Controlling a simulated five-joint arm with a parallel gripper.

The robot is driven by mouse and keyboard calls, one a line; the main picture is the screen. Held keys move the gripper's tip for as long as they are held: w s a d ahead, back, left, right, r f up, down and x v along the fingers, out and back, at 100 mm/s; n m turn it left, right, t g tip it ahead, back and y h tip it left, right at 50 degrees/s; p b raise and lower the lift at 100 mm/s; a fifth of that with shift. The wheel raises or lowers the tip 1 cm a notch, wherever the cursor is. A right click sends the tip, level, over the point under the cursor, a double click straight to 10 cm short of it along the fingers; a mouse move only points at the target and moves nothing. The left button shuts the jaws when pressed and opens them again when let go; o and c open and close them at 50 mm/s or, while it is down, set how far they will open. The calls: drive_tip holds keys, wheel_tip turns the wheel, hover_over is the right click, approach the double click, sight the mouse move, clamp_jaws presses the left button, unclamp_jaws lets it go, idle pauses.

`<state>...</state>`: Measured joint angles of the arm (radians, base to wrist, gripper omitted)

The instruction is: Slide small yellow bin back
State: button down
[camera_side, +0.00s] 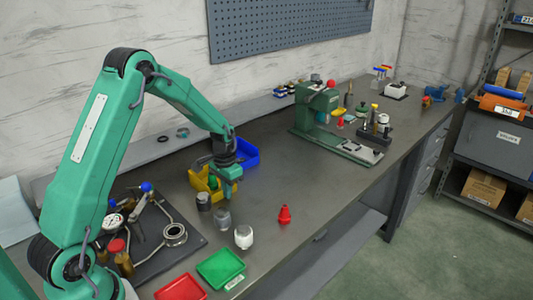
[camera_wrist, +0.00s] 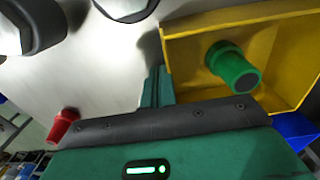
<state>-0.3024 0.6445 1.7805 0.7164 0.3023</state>
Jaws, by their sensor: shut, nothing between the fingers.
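The small yellow bin (camera_side: 197,183) stands on the bench, left of and in front of the blue bin, and my gripper partly hides it. A green piece (camera_wrist: 232,65) lies inside the yellow bin (camera_wrist: 288,36), as the wrist view shows. My gripper (camera_side: 232,190) points down at the right side of the yellow bin, low over the bench. In the wrist view its shut fingers (camera_wrist: 157,88) are empty and just outside the bin's near left corner. I cannot tell whether they touch the bin wall.
The blue bin (camera_side: 246,151) is close behind. A dark cylinder (camera_side: 204,202), grey part (camera_side: 223,219) and white-topped part (camera_side: 243,237) stand in front. A red cone (camera_side: 284,214) stands to the right. Green (camera_side: 220,268) and red trays (camera_side: 181,288) lie at the front. A green press (camera_side: 318,113) stands farther back.

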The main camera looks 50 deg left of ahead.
sight(215, 184)
drive_tip(key=shift+a, duration=0.6)
drive_tip(key=shift+a, duration=0.7)
drive_tip(key=shift+a, duration=0.25)
idle(0.4)
drive_tip(key=shift+a, duration=0.75)
drive_tip(key=shift+a, duration=0.2)
drive_tip(key=shift+a, duration=0.8)
drive_tip(key=shift+a, duration=0.2)
drive_tip(key=shift+d, duration=0.3)
idle(0.4)
